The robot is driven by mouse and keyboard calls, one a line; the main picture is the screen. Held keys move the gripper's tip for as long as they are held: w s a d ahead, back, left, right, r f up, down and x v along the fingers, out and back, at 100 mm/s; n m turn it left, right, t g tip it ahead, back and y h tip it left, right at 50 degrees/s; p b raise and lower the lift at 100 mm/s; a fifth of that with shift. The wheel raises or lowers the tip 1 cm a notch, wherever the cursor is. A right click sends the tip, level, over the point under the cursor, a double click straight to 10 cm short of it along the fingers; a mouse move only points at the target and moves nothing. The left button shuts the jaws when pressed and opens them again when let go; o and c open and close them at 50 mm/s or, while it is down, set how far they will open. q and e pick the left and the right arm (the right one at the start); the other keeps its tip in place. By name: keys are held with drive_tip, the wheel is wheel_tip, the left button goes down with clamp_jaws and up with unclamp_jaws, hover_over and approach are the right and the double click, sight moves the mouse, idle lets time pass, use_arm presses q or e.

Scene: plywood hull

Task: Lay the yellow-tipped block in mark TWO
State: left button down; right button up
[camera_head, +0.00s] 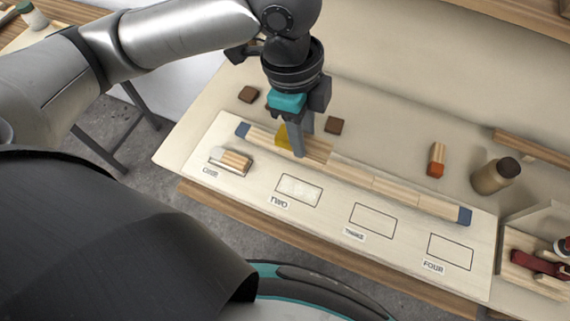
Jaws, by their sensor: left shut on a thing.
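My left gripper (300,150) points down over the left part of a long wooden strip (400,191) with dark blue ends. It is shut on the yellow-tipped block (284,136), whose yellow end shows left of the fingers. The fingers hide part of the block, and I cannot tell if it touches the strip. My right gripper is not in view.
A white-tipped block (236,161) lies at mark ONE. Marks THREE (373,220) and FOUR (450,251) are empty. An orange-tipped block (437,160), a dark-lidded jar (494,176) and brown squares (335,125) stand behind. A tray (540,283) with red tools is at right.

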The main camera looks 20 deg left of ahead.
use_arm(q)
drive_tip(key=b, duration=0.3)
hover_over(300, 190)
drive_tip(key=f, duration=1.4)
drive_tip(key=shift+a+f, duration=0.1)
drive_tip(key=shift+a, duration=0.15)
wheel_tip(300, 190, down, 5)
drive_tip(key=shift+f+b, duration=0.1)
drive_tip(key=shift+b, duration=0.55)
drive_tip(key=c, duration=0.5)
unclamp_jaws()
drive_tip(key=shift+f, duration=0.1)
drive_tip(key=shift+c, duration=0.2)
wheel_tip(300, 190, up, 12)
drive_tip(key=a+p, duration=0.1)
drive_tip(key=p, duration=0.1)
drive_tip(key=shift+a+p, duration=0.4)
